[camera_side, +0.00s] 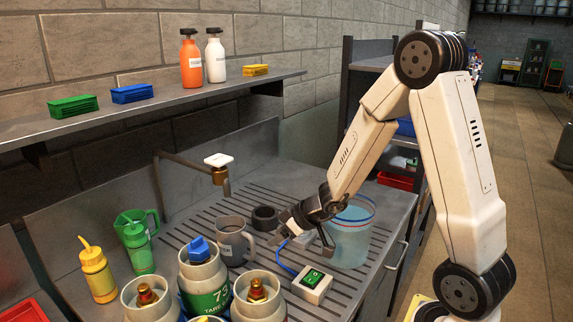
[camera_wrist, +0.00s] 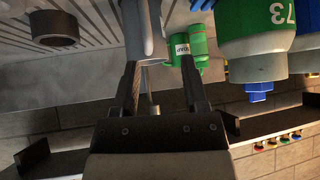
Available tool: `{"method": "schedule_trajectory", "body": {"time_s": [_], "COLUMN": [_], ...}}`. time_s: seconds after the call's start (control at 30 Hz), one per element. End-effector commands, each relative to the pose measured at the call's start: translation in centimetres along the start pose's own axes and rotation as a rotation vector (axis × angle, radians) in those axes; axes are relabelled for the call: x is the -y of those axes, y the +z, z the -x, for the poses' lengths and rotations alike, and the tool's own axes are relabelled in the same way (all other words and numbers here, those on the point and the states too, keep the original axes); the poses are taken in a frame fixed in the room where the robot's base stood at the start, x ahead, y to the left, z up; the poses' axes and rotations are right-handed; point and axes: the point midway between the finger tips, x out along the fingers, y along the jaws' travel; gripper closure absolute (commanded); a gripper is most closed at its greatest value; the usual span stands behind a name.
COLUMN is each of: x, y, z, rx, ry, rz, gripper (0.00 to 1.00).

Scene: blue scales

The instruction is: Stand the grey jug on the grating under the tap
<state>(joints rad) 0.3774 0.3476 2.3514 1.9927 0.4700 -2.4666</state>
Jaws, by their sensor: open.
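The grey jug (camera_side: 231,242) stands upright on the worktop at the grating (camera_side: 185,238), its handle toward my gripper. Its lower front is partly hidden by gas cylinders. The brass-ended tap (camera_side: 219,176) hangs above and slightly left of the jug in the side view; the depth between them is hard to judge. My gripper (camera_side: 300,232) is open, just right of the jug's handle. In the wrist view a grey upright shape, probably the jug (camera_wrist: 145,32), shows between and beyond the open fingers of my gripper (camera_wrist: 160,72). I see no clear contact.
A dark ring (camera_side: 265,217) lies behind the jug. A clear blue-tinted tub (camera_side: 350,235) stands right of my gripper, and a green-switch box (camera_side: 312,284) in front. A green jug (camera_side: 136,240), yellow bottle (camera_side: 97,273) and gas cylinders (camera_side: 203,280) crowd the left and front.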

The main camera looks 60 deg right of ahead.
Motion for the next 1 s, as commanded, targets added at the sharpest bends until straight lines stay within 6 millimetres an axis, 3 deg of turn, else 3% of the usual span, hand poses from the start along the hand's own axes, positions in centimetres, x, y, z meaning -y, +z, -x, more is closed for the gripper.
{"method": "schedule_trajectory", "body": {"time_s": [0.5,1.0], "x": [7.1,10.3], "y": [2.5,5.6], "z": [2.0,4.8], "rx": [0.231,0.461], "ry": [-0.157,-0.089], "rz": [-0.086,-0.138], "gripper": [0.44,0.44]}}
